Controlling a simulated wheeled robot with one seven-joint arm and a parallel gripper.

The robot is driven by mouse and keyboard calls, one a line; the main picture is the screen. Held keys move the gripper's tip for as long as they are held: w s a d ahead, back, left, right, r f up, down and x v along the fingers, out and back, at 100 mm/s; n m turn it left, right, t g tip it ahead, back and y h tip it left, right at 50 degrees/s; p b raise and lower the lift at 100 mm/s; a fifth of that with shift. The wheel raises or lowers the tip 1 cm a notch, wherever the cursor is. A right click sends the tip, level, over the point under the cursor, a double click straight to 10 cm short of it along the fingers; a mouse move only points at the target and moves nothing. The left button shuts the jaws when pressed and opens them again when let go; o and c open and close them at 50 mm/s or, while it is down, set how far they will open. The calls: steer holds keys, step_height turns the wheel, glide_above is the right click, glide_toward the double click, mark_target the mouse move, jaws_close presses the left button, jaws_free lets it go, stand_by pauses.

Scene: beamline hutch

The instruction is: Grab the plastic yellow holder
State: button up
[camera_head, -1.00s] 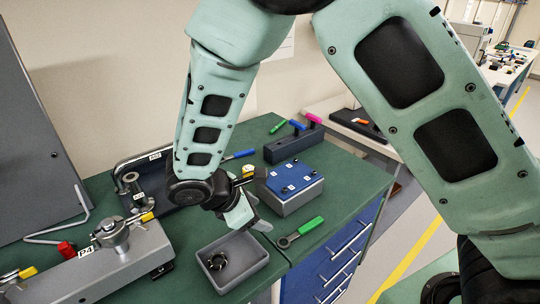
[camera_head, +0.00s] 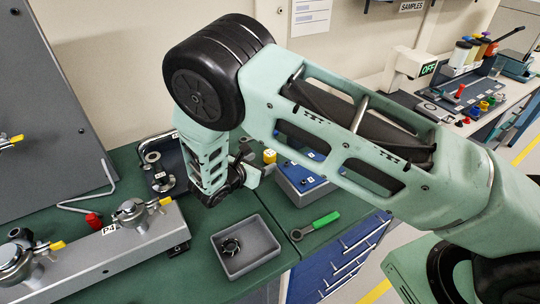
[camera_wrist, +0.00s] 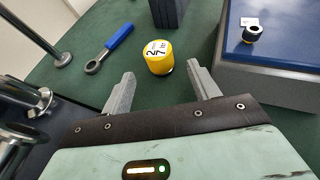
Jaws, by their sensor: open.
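The yellow holder (camera_wrist: 158,58) is a short upright cylinder with a white label reading 27. It stands on the green bench top and also shows in the head view (camera_head: 269,156), just beyond my wrist. My gripper (camera_wrist: 161,73) is open and empty. Its two grey fingers point toward the holder, one to each side in the wrist view, with the holder just beyond the fingertips and apparently untouched.
A grey box with a blue top (camera_wrist: 279,36) stands close right of the holder. A blue-handled tool (camera_wrist: 110,47) lies to its left and a dark block (camera_wrist: 169,12) stands behind. A grey tray (camera_head: 274,249) and green-handled tool (camera_head: 317,224) lie nearer the bench edge.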

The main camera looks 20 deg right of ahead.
mark_target(266, 159)
steer(key=shift+p+x, duration=0.95)
steer(key=shift+x, duration=1.25)
steer(key=shift+f, duration=0.15)
steer(key=shift+c, duration=0.3)
steer(key=c, duration=1)
steer(key=shift+c, duration=0.2)
